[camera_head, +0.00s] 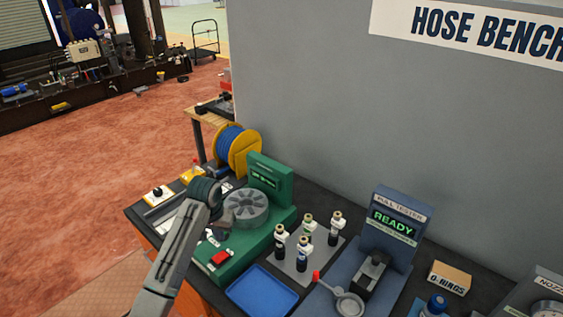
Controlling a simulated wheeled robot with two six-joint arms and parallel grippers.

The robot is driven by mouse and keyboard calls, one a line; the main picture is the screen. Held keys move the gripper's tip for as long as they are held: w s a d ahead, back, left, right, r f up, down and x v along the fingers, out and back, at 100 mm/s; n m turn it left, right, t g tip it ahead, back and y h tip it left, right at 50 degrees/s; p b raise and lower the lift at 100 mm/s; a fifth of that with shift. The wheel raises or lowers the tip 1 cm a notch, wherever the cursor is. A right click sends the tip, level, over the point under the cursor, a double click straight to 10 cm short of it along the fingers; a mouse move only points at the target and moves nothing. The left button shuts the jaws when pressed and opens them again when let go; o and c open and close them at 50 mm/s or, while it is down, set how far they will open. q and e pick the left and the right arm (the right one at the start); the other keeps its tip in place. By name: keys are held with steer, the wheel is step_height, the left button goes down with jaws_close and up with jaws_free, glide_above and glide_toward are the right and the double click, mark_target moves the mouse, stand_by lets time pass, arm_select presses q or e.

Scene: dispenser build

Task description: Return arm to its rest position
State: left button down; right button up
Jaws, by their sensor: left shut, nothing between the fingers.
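My left arm reaches in from the bottom left over the bench's left end. Its wrist bends over beside the green machine (258,247), and my left gripper (225,218) points down next to the round grey segmented head (247,207) of that machine. The gripper is shut and holds nothing that I can see. It is small and dark here, and I cannot tell whether it touches the machine. My right gripper is out of view.
A blue tray (262,291), a pull tester (392,228) reading READY and an O-rings box (449,277) share the dark bench. A yellow hose reel (240,153) stands behind. Open floor (80,200) lies left.

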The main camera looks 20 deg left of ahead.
arm_select(q)
steer(key=s+d+f+m, duration=0.1)
steer(key=s+d+f, duration=0.15)
steer(key=s, duration=0.55)
steer(key=s+d+f+t, duration=0.1)
steer(key=s+d, duration=0.2)
steer(key=s, duration=0.4)
steer(key=s+d+f+m, duration=0.1)
steer(key=s+d+f, duration=0.1)
steer(key=s, duration=0.6)
steer(key=s+d+r+t, duration=0.1)
steer(key=s+d+r, duration=0.15)
steer(key=s, duration=0.65)
steer(key=a+f+g+b, duration=0.3)
steer(key=f+b, duration=0.5)
steer(key=f, duration=3.1)
steer(key=s+a+f+b, duration=0.1)
steer(key=s+f+b, duration=0.2)
steer(key=s+f, duration=0.6)
steer(key=s+a+f+b, duration=0.1)
steer(key=s+f+b, duration=0.2)
steer(key=s+f, duration=0.6)
step_height(320, 180, down, 7)
steer(key=shift+s+r+y, duration=0.1)
steer(key=shift+s+y, duration=0.2)
steer(key=shift+s, duration=0.05)
steer(key=shift+d, duration=0.1)
